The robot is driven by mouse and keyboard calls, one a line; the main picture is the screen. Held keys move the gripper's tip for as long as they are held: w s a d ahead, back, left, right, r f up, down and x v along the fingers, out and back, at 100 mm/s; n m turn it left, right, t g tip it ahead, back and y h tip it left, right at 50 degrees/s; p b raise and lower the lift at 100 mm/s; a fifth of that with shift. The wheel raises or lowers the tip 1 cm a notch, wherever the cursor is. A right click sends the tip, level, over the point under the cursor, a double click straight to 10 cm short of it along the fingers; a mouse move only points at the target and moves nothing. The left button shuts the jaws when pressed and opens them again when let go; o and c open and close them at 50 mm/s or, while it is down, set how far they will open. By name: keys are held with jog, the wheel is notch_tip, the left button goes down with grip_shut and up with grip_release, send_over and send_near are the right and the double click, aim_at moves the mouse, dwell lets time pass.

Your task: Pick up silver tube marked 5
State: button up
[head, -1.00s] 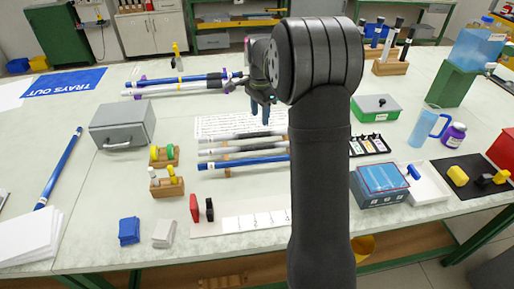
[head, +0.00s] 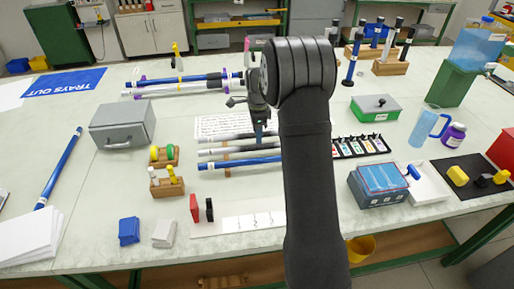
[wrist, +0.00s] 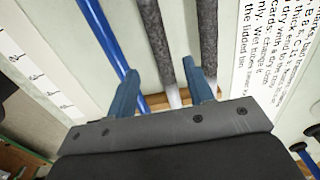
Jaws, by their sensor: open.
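Two silver tubes with dark grey sections, an upper one (head: 222,138) and a middle one (head: 217,151), lie side by side on a wooden rest, with a blue tube (head: 230,163) nearest the front. I cannot read a 5 on any of them. My gripper (head: 259,128) is open and empty above their right part. In the wrist view its fingers (wrist: 166,88) straddle the line of the middle silver tube (wrist: 158,38). The other silver tube (wrist: 207,35) runs behind the right finger, and the blue tube (wrist: 104,38) passes by the left finger. My arm hides the tubes' right ends.
Behind lies a printed sheet (head: 215,122) and a second group of tubes (head: 165,82). A numbered card strip (head: 250,220), red block (head: 194,207) and black block (head: 210,209) are in front. Wooden holders (head: 166,186) stand left. A blue-lidded box (head: 378,187) stands right.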

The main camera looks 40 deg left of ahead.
aim_at(258, 147)
jog(key=shift+a+f, duration=0.1)
jog(key=shift+f, duration=3)
grip_shut()
